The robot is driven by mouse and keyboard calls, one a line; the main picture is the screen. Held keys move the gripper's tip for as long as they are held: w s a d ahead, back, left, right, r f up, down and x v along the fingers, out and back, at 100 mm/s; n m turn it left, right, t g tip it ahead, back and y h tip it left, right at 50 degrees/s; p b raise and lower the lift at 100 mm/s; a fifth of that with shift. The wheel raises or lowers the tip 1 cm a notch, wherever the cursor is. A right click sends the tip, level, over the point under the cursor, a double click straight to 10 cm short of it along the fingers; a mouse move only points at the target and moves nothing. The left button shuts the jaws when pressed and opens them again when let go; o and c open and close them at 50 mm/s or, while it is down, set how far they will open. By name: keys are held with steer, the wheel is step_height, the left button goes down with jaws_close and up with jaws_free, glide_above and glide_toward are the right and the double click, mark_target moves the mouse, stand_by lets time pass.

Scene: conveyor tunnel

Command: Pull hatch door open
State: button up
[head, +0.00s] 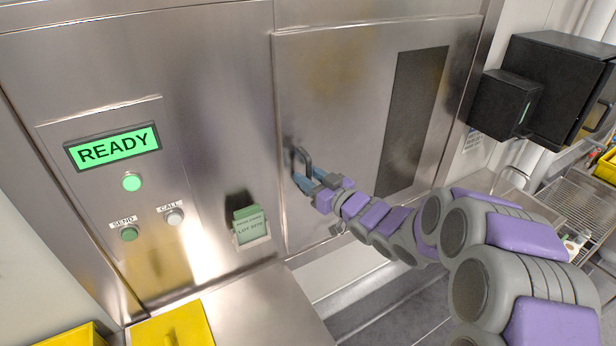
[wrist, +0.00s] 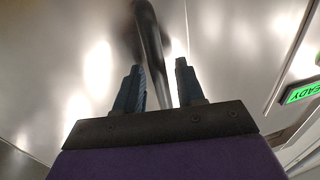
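The hatch door (head: 335,95) is a brushed metal panel with a dark vertical window strip (head: 412,120). It looks closed against its frame. A dark bar handle (head: 304,157) sits near the door's left edge. My gripper (head: 300,180) is at this handle. In the wrist view the handle (wrist: 150,45) runs down between the two blue fingers of my gripper (wrist: 161,85). The fingers stand apart, with visible space between the handle and the right finger. The left finger is close to the handle; I cannot tell whether it touches.
Left of the door is a panel with a green READY screen (head: 113,147) and SEND and CALL buttons. A green block labelled LOT (head: 250,226) is beside the door's lower left. Black boxes (head: 545,85) stick out at the right. Yellow bins (head: 172,325) stand at lower left.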

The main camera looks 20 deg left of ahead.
steer(key=shift+w+a, duration=0.15)
steer(key=shift+a, duration=0.15)
steer(key=shift+c, duration=0.2)
jaws_close()
